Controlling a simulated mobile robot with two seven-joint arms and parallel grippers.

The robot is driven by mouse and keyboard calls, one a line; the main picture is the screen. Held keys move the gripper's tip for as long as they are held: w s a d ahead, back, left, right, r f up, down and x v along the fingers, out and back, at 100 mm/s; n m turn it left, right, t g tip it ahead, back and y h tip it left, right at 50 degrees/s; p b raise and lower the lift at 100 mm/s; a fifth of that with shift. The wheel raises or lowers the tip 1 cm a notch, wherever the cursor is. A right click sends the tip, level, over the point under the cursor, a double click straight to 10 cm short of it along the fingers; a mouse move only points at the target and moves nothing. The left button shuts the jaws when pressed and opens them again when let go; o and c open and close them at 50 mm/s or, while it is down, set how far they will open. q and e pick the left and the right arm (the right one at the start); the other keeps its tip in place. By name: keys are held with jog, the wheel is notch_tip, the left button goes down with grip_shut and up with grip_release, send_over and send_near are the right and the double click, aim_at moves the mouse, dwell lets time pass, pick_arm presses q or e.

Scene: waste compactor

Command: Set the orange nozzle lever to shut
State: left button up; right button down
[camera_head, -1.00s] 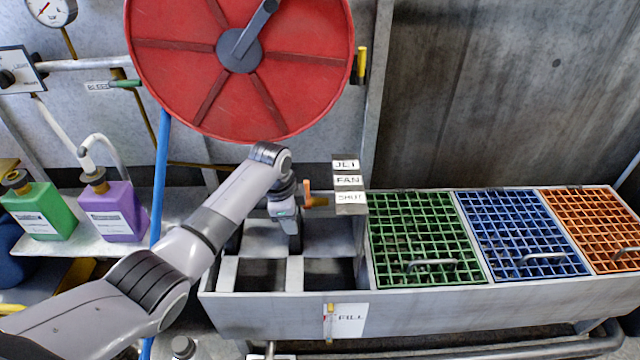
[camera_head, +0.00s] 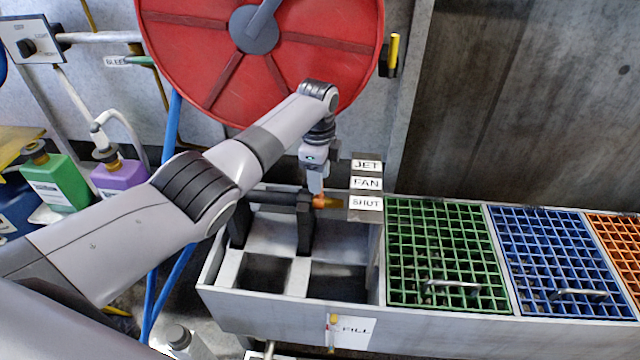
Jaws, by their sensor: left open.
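The orange nozzle lever (camera_head: 319,200) shows only as a small orange patch at the end of a dark horizontal nozzle over the trough. The rest of it is hidden behind my left gripper or cannot be made out. Right of it a label plate (camera_head: 366,184) reads JET, FAN and SHUT from top to bottom. The orange patch is about level with SHUT. My left gripper (camera_head: 315,190) points down at the lever from above, open. I cannot tell whether its fingers touch the lever. My right gripper is not in view.
A red hose reel (camera_head: 300,70) hangs behind my left arm. The grey trough (camera_head: 250,312) has green (camera_head: 445,250), blue (camera_head: 550,255) and orange grates at the right. A FILL label (camera_head: 355,332) is on its front. Green and purple (camera_head: 118,178) bottles stand left.

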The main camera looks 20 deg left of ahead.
pick_arm(q)
jog(key=shift+w+f+b, duration=0.1)
jog(key=shift+f+b, duration=0.3)
jog(key=shift+f, duration=0.8)
grip_shut()
